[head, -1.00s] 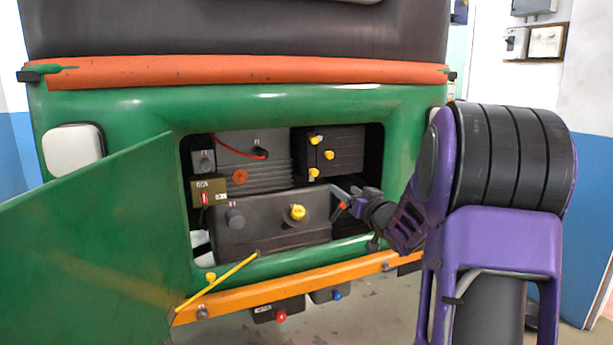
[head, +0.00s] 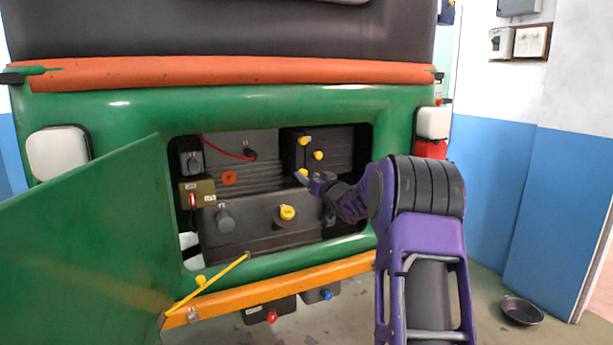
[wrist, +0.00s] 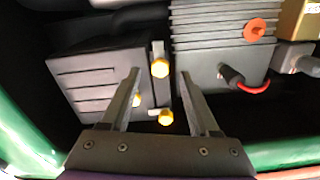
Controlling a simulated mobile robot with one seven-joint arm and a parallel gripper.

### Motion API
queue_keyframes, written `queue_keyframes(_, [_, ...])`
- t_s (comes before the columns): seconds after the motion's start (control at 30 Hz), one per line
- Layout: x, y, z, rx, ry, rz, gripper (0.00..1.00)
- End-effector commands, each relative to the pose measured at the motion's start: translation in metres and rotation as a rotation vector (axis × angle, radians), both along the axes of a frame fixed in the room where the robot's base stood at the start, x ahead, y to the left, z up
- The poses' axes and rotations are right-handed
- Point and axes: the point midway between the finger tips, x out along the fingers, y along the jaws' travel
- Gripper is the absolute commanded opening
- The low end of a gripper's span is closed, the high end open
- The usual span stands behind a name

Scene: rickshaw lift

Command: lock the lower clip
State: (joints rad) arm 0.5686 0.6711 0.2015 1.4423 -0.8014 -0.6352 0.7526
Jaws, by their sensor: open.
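A dark ribbed box (head: 336,150) sits at the right of the open bay. It carries yellow-ended clips on its left edge and a yellow knob (head: 319,155) on its front. The upper clip (head: 304,140) is clear of my arm. The lower clip (head: 303,171) is partly hidden by my gripper (head: 303,178). In the wrist view, which is turned over, the lower clip (wrist: 160,68) lies between my open fingers (wrist: 159,75). I see no clear contact. The upper clip (wrist: 166,117) shows nearer the palm.
A finned grey unit with an orange knob (head: 229,178) and red cable stands left of the box. A large dark case with a yellow cap (head: 287,212) lies below. The open green door (head: 90,235) blocks the left; the bay's green frame surrounds my wrist.

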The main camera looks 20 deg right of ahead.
Motion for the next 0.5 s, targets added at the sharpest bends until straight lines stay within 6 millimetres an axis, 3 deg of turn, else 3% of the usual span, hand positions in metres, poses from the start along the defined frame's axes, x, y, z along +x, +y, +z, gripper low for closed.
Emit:
queue_keyframes(0.2, [0.020,0.001,0.000,-0.001,0.000,0.001,0.62])
queue_keyframes(0.5, [0.024,0.001,0.000,-0.001,0.001,0.000,0.62])
